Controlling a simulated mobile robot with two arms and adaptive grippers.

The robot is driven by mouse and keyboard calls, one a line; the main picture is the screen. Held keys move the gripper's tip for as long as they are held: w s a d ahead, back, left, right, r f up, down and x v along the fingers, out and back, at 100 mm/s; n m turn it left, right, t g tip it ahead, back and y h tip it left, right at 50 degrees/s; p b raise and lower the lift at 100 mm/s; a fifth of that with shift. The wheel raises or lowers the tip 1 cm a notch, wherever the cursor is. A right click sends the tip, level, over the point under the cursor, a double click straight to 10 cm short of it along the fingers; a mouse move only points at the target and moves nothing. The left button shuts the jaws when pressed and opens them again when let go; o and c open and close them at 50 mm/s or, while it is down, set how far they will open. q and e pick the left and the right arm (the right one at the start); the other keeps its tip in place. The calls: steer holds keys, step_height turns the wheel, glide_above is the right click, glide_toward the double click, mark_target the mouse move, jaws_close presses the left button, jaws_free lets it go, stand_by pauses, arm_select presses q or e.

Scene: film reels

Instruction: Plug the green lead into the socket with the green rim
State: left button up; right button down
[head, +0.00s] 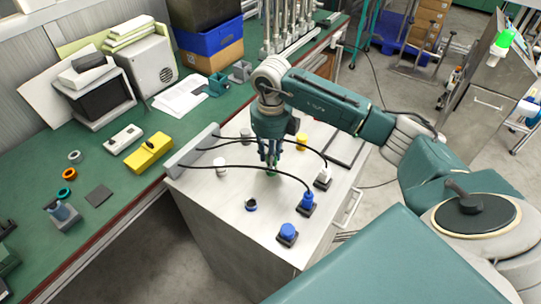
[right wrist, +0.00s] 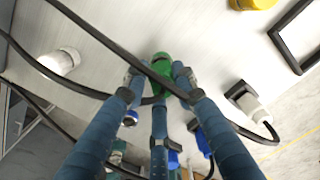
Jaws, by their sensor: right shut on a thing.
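My right gripper (head: 270,166) points down over the light cabinet top (head: 205,190). In the right wrist view its fingers (right wrist: 160,80) are shut around the green lead's plug (right wrist: 162,60). In the head view only a bit of green (head: 271,173) shows under the fingertips. A black cable (right wrist: 110,55) crosses close by the green plug. I cannot make out a socket with a green rim; the gripper may hide it. Whether the plug touches the cabinet top is unclear. My left gripper is not in view.
A white plug (head: 323,177) and a blue plug (head: 307,199) stand on dark square bases, with black cables to a grey bar (head: 190,152). A blue cap (head: 288,232), a blue-rimmed ring (head: 251,204), a white cylinder (head: 220,165) and a yellow one (head: 301,141) stand around.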

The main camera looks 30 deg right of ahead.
arm_select(q)
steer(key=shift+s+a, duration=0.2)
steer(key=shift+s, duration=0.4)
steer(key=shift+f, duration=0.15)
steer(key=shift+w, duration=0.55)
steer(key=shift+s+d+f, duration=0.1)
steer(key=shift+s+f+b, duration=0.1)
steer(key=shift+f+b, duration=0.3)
steer(key=shift+b, duration=0.2)
arm_select(e)
steer(key=shift+f, duration=0.55)
steer(key=c, duration=1.7)
jaws_free()
steer(key=shift+r, duration=0.1)
